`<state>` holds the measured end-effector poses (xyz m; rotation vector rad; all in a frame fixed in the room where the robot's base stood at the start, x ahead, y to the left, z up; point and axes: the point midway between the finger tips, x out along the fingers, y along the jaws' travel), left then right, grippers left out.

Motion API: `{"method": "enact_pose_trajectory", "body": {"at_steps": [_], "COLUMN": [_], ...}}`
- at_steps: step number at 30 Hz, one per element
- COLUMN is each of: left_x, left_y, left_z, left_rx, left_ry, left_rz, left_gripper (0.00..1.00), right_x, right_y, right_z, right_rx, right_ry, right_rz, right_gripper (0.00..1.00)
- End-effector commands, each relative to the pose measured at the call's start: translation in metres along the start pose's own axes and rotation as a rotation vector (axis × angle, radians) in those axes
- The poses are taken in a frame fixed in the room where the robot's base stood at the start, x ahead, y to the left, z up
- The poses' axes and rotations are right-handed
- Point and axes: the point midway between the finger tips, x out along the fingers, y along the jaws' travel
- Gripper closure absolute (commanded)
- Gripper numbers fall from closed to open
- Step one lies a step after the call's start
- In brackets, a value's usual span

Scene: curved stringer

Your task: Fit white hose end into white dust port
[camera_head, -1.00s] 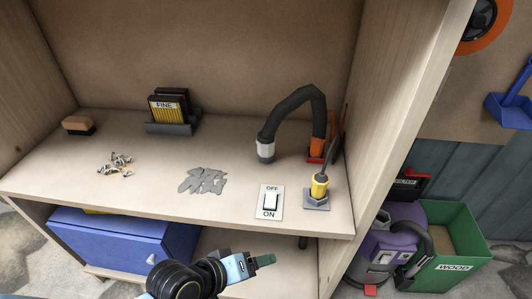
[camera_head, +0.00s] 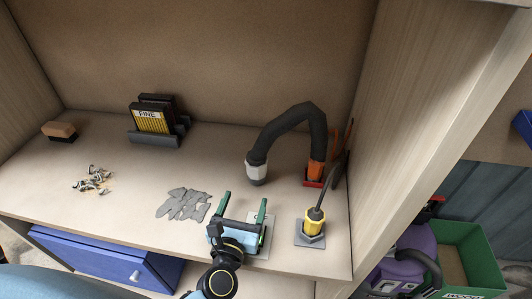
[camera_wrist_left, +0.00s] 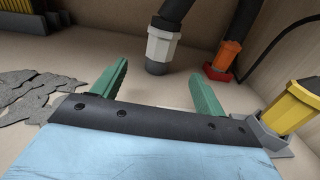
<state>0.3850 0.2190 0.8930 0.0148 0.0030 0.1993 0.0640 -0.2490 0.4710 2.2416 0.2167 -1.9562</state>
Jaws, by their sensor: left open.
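The white hose end (camera_head: 256,172) hangs down from the black curved hose (camera_head: 287,125) over the shelf, at the shelf's back right. It also shows in the left wrist view (camera_wrist_left: 161,48), upright or slightly tilted, just past the fingers. The hose's other end is orange (camera_head: 317,171) and sits at a red base. My left gripper (camera_head: 245,201) is open and empty, its two green fingers pointing toward the white end and apart from it. I cannot make out a white dust port in these views. My right gripper is not in view.
A yellow-collared tool (camera_head: 314,222) stands in a grey base right of my left gripper. The on-off switch plate (camera_head: 263,243) is partly hidden by the gripper. Grey scraps (camera_head: 184,204), screws (camera_head: 93,179) and sandpaper holder (camera_head: 155,122) lie left. The cabinet wall bounds the right.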

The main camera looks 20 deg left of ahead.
Motion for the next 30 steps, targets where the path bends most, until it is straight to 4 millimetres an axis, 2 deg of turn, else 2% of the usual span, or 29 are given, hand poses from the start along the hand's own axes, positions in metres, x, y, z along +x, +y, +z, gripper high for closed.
{"method": "enact_pose_trajectory", "body": {"at_steps": [5,9,12,16,23,30], "left_x": [0.008,0.033,0.053,0.072,0.087,0.122], "left_y": [0.002,0.002,0.002,0.002,0.002,0.0], "left_z": [0.0,0.002,0.002,0.001,0.002,0.008], "left_rx": [-0.017,-0.019,-0.018,-0.016,-0.015,-0.015], "left_ry": [-0.002,-0.003,-0.003,-0.002,-0.001,-0.001], "left_rz": [0.012,0.013,0.012,0.01,0.011,0.01], "left_gripper": [0.27,0.27,0.27,0.27,0.27,0.27], "right_x": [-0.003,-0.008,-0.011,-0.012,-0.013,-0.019], "right_y": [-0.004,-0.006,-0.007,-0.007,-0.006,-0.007], "right_z": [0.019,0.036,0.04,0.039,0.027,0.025], "right_rx": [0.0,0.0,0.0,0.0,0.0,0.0], "right_ry": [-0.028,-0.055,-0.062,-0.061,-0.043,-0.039], "right_rz": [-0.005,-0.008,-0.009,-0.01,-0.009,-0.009], "right_gripper": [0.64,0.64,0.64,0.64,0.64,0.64]}}
